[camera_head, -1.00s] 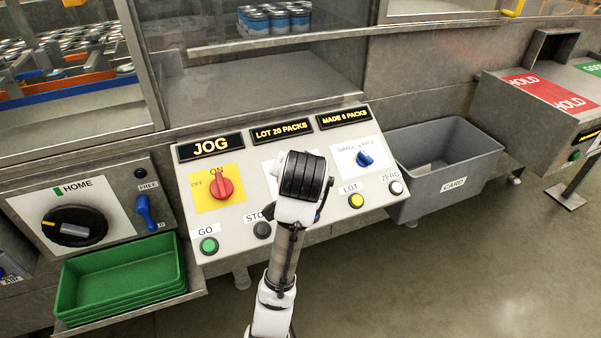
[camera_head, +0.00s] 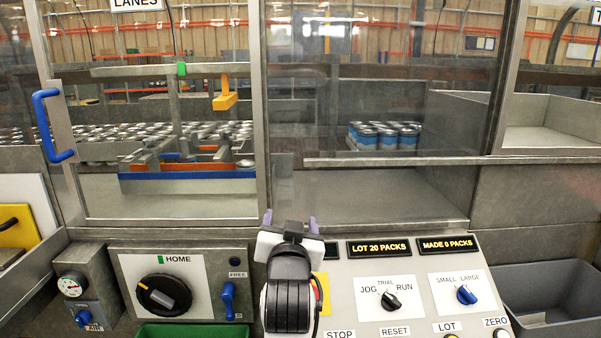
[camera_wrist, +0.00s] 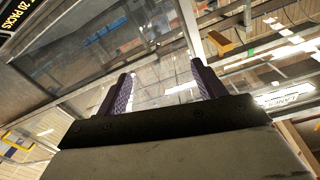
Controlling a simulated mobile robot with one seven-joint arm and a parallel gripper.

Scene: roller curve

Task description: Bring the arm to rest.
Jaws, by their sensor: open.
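My gripper (camera_head: 289,222) stands upright in front of the control panel in the head view, with its two purple fingers apart. In the wrist view the fingers of my gripper (camera_wrist: 158,92) are spread with nothing between them, pointing up past the glass. My arm hides the left part of the control panel (camera_head: 372,317), including most of the yellow switch plate and the left display.
The panel carries a JOG/TRIAL/RUN knob (camera_head: 390,301) and a blue size knob (camera_head: 466,294). A black HOME dial (camera_head: 164,295) is at left, above a green tray (camera_head: 192,331). A grey bin (camera_head: 560,290) is at right. A blue door handle (camera_head: 52,126) sticks out at upper left.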

